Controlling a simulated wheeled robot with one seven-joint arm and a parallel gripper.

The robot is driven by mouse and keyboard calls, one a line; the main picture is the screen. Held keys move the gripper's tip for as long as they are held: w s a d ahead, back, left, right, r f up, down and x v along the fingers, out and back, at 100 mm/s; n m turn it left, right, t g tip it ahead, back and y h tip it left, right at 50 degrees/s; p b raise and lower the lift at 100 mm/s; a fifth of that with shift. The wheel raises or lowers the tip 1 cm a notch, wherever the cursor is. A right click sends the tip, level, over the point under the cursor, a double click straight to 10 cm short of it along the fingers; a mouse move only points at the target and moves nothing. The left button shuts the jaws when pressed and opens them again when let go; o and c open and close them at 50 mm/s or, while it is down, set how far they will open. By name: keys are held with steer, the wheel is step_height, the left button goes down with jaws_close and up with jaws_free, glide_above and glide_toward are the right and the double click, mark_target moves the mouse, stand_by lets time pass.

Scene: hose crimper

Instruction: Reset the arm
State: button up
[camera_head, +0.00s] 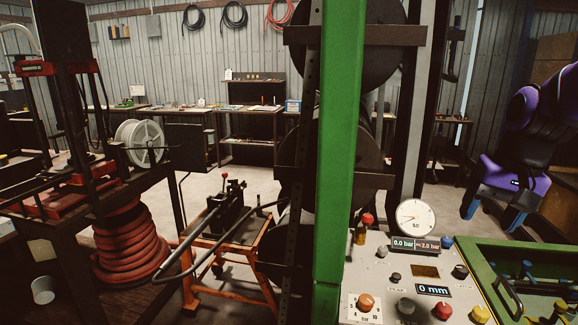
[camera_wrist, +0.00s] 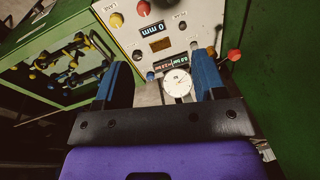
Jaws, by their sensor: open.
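My gripper (camera_head: 492,216) is at the right of the head view, at the end of my purple arm. Its two blue fingers are apart with nothing between them. In the wrist view my gripper (camera_wrist: 160,64) also shows open and empty, and the control panel lies beyond the fingers, seen upside down. The control panel (camera_head: 378,278) stands at the lower right of the head view, apart from the gripper.
A green post (camera_head: 342,150) stands upright in mid view. A green-framed case (camera_head: 480,244) with coloured knobs adjoins the panel. A red-knobbed lever (camera_head: 367,220) rises at the panel's left. An orange stand (camera_head: 198,294) and a red hose coil (camera_head: 130,240) are at left.

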steer(key=s+a+r+n+t, duration=0.2)
steer(key=s+a, duration=0.1)
steer(key=s, duration=0.2)
steer(key=s+a+r+n+t+h, duration=0.1)
steer(key=s+a+r+n, duration=0.1)
steer(key=s, duration=0.4)
steer(key=shift+a+r+n+t, duration=0.3)
steer(key=shift+a+r+t, duration=0.15)
steer(key=shift+a, duration=0.4)
stand_by(3.4)
